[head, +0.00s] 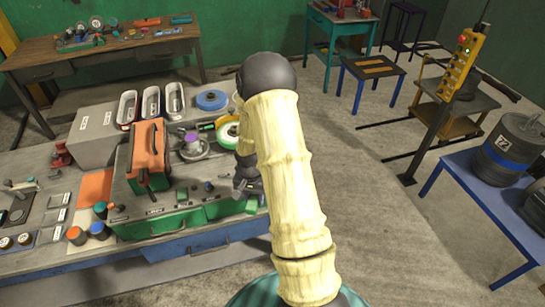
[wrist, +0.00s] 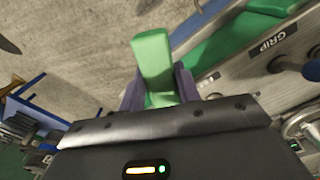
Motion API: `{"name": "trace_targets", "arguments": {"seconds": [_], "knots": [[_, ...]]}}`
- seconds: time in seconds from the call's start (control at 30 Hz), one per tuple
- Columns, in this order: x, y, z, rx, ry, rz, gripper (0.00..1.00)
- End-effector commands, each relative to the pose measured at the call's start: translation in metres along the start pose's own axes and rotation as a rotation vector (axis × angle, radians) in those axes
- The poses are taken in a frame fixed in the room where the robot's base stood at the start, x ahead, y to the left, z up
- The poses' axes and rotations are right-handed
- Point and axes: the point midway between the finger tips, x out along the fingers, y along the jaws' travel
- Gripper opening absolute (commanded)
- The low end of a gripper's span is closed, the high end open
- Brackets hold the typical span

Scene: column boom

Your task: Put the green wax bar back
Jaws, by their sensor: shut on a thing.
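The green wax bar (wrist: 152,62) is between the two fingers of my gripper (wrist: 158,88) in the wrist view, its far end sticking out past the fingertips. In the head view my gripper (head: 246,188) is at the right end of the grey-and-green bench unit (head: 165,212), partly hidden by my pale arm. A green patch there may be the bar or the unit's front; I cannot tell.
An orange case (head: 148,150) stands on the unit. A small green block (head: 182,194), a silver round fixture (head: 193,147) and a blue disc (head: 211,100) are nearby. Open trays (head: 150,103) stand behind. Open floor (head: 365,180) lies right of the bench, before a blue table (head: 480,195).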

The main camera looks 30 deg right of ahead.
Motion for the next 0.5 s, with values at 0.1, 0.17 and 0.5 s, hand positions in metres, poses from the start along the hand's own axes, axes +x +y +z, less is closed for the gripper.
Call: {"name": "trace_targets", "arguments": {"seconds": [0.1,0.17,0.5], "knots": [[0.031,-0.02,0.012,-0.149,-0.001,0.0,0.1],[0.047,-0.031,0.02,-0.238,-0.002,-0.001,0.1],[0.122,-0.087,0.066,-0.737,-0.002,-0.012,0.1]]}}
